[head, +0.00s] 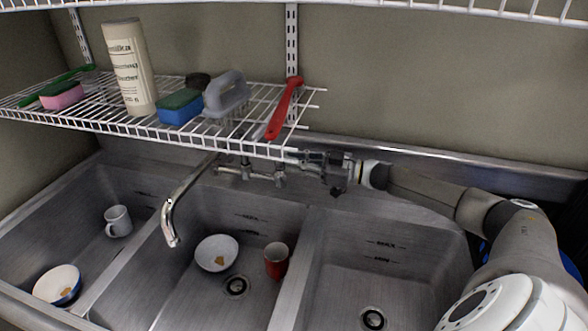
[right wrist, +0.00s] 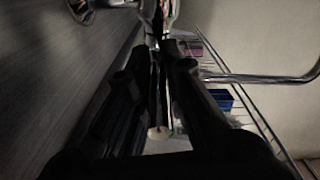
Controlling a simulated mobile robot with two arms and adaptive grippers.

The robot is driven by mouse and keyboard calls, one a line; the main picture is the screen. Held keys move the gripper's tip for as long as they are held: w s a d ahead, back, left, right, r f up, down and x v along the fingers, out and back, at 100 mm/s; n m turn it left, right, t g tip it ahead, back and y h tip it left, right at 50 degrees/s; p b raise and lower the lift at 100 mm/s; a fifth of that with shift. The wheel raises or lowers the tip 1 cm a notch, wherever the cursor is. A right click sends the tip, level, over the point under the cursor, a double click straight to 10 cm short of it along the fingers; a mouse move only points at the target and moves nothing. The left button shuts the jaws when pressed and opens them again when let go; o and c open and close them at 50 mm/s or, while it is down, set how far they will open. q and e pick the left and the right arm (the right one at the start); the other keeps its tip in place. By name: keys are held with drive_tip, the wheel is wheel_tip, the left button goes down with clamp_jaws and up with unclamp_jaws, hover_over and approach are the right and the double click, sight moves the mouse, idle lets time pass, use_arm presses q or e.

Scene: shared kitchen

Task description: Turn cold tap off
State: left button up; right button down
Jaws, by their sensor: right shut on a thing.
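A chrome tap with a long curved spout (head: 180,200) is mounted at the back of the sinks, and its spout hangs over the divider between the left and middle basins. Its valve body and handles (head: 250,170) sit low at the back wall, partly hidden by the wire shelf. My right gripper (head: 307,163) reaches in from the right at the tap's right end. It is shut on the right-hand tap handle, mostly hidden by the fingers. In the right wrist view, chrome parts (right wrist: 160,14) show at the fingertips and the spout (right wrist: 270,78) at right. My left gripper is out of view.
A wire shelf (head: 215,140) above the tap holds a bottle (head: 128,68), sponges, a grey-handled brush (head: 226,95) and a red-handled tool (head: 284,110). The basins hold a white mug (head: 118,221), two bowls and a red cup (head: 276,260). The right basin (head: 385,270) is empty.

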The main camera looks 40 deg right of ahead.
drive_tip(key=shift+d+r, duration=0.1)
idle(0.4)
drive_tip(key=c, duration=1.5)
unclamp_jaws()
drive_tip(key=shift+s+d, duration=0.15)
drive_tip(key=shift+s, duration=0.05)
drive_tip(key=shift+v, duration=5.7)
drive_tip(key=shift+d, duration=0.1)
